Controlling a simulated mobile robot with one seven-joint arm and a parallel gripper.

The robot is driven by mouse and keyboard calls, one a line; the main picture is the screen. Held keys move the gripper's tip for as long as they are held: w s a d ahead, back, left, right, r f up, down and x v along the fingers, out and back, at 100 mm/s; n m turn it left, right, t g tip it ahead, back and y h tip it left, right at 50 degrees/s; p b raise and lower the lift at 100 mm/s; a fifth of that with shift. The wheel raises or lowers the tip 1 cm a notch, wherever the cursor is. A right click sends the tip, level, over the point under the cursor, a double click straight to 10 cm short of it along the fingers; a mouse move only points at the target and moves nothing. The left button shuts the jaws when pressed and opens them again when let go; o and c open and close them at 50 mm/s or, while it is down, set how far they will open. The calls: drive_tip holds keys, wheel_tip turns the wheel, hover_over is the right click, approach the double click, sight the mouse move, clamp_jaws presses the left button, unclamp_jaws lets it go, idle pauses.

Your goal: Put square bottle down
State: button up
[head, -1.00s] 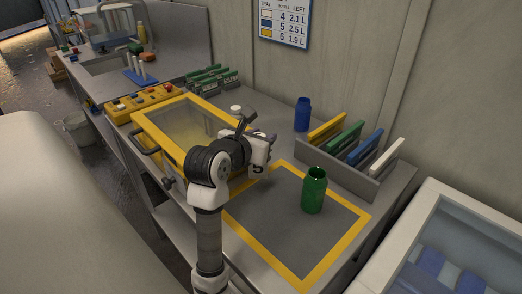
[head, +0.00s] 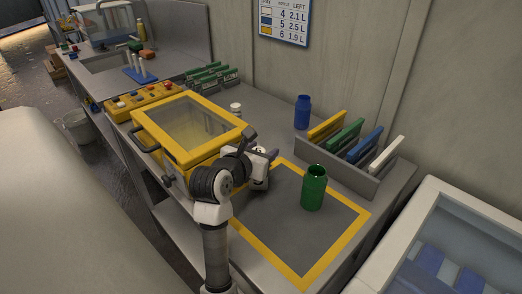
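A green bottle (head: 313,190) with an open mouth stands upright on the grey mat with a yellow border (head: 332,262). A blue bottle (head: 302,113) stands upright at the back of the bench near the wall. I cannot tell from their shapes which bottle is the square one. My gripper (head: 271,156) is over the mat's far left corner, left of the green bottle and apart from it. Its fingers are small and partly hidden by my own wrist, so I cannot tell whether they are open or hold anything.
A yellow-framed box with a clear lid (head: 190,125) stands close left of my arm. A rack (head: 345,171) with yellow, green, blue and white panels stands behind the mat. A small white container (head: 235,109) stands behind the box. The mat's front is clear.

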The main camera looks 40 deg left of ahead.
drive_tip(key=shift+o, duration=0.4)
drive_tip(key=shift+r, duration=0.1)
drive_tip(key=shift+s+r, duration=0.1)
drive_tip(key=shift+r, duration=0.05)
drive_tip(key=b+v, duration=0.2)
drive_tip(key=v, duration=1)
